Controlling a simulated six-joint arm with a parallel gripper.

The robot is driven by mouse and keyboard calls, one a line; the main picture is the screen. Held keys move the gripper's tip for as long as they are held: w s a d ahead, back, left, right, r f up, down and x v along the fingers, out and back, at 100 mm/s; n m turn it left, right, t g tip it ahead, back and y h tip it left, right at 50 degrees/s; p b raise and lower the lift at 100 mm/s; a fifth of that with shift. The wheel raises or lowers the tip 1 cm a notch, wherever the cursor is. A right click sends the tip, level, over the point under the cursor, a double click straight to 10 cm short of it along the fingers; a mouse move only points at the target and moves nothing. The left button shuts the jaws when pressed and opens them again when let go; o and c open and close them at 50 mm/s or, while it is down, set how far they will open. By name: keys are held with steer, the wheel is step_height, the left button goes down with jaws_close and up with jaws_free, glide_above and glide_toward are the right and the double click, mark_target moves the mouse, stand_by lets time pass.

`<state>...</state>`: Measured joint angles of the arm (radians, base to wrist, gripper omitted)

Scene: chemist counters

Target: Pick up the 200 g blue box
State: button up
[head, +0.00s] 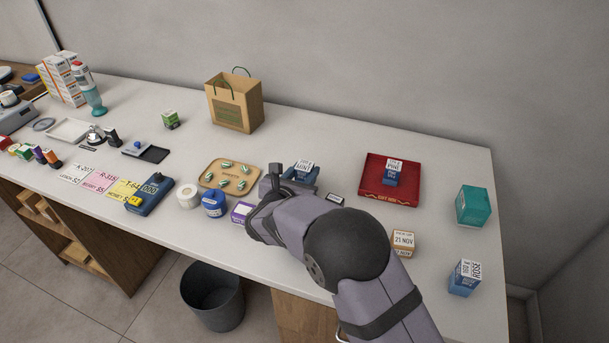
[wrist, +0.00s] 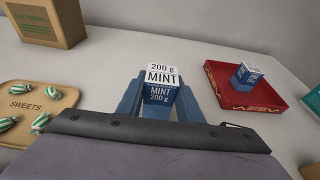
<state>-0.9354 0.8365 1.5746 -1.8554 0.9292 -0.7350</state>
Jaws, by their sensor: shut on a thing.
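A blue box with a white label, reading "MINT 200 g" in the wrist view (wrist: 161,92), is between the two fingers of my gripper (wrist: 160,103). The fingers are shut on its sides. In the head view the box (head: 305,166) shows just beyond my gripper (head: 300,175), over the middle of the counter. Its lower part is hidden, so I cannot tell whether it touches the counter. Another blue box (head: 391,174), labelled "PINE", stands on a red tray (head: 374,190). A third blue box (head: 463,279), labelled "ROSE", stands at the front right; its weight is too small to read surely.
A tan tray of wrapped sweets (head: 207,182) lies left of my gripper. A paper bag (head: 236,103) stands behind. A box marked "21 NOV" (head: 404,245) and a teal box (head: 473,206) stand to the right. The counter (head: 330,130) is clear along the back.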

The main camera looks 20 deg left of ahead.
step_height(320, 180, up, 10)
steer(key=shift+r+b, duration=0.1)
steer(key=shift+b, duration=0.45)
